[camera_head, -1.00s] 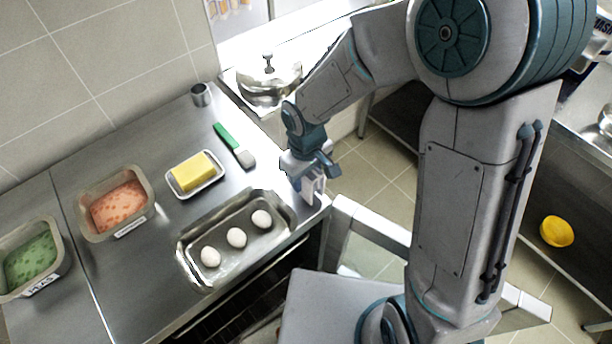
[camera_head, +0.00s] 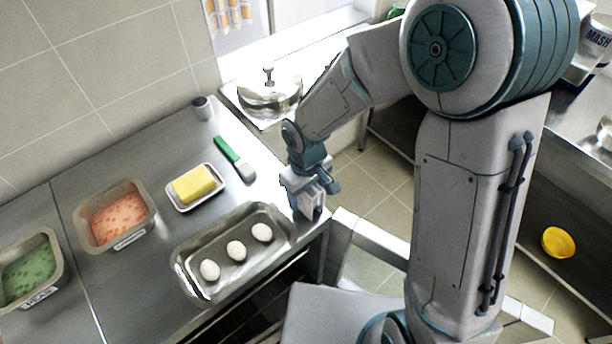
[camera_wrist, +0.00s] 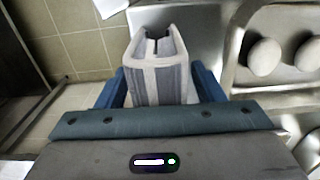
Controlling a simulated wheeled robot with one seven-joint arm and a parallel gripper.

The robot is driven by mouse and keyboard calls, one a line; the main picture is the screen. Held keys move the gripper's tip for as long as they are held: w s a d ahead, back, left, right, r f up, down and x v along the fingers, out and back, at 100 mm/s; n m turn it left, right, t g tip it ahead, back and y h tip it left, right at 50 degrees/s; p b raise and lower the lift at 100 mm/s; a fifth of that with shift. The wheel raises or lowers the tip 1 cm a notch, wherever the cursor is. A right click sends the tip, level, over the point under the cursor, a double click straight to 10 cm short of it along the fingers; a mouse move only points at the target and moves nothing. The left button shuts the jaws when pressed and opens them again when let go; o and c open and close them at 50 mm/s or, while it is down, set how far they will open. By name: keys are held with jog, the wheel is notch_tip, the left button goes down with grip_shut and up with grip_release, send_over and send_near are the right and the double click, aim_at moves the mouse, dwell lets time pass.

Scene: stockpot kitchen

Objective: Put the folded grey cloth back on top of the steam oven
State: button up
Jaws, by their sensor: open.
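The folded grey cloth (camera_wrist: 158,82), pale with grey bands, stands between the blue fingers of my gripper (camera_wrist: 160,88) in the wrist view. A dark gap shows between its folds. In the head view, my gripper (camera_head: 314,184) points down at the front right corner of the steel worktop, with the cloth (camera_head: 309,204) partly hidden at its fingers. My gripper is open, with one finger on each side of the cloth; contact is hard to tell. The steam oven (camera_head: 255,305) appears to be the dark unit with racks under the worktop.
A tray (camera_head: 181,272) with three eggs lies just left of my gripper. A lidded pot (camera_head: 270,97) is behind. An open door frame (camera_head: 385,233) juts out at right.

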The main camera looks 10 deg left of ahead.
notch_tip(320, 180, up, 12)
jog(key=s+d+r+m+t, duration=0.1)
jog(key=s+d+r+m, duration=0.1)
jog(key=d, duration=0.5)
jog(key=s+d+r+m+t, duration=0.1)
jog(key=s+d+r+m, duration=0.1)
jog(key=d, duration=0.6)
jog(key=s+d+r+m+t, duration=0.1)
jog(key=s+d+r+m, duration=0.2)
jog(key=d+m, duration=0.3)
jog(key=shift+s+d+t, duration=0.3)
jog(key=shift+s+d, duration=0.1)
jog(key=shift+d, duration=0.3)
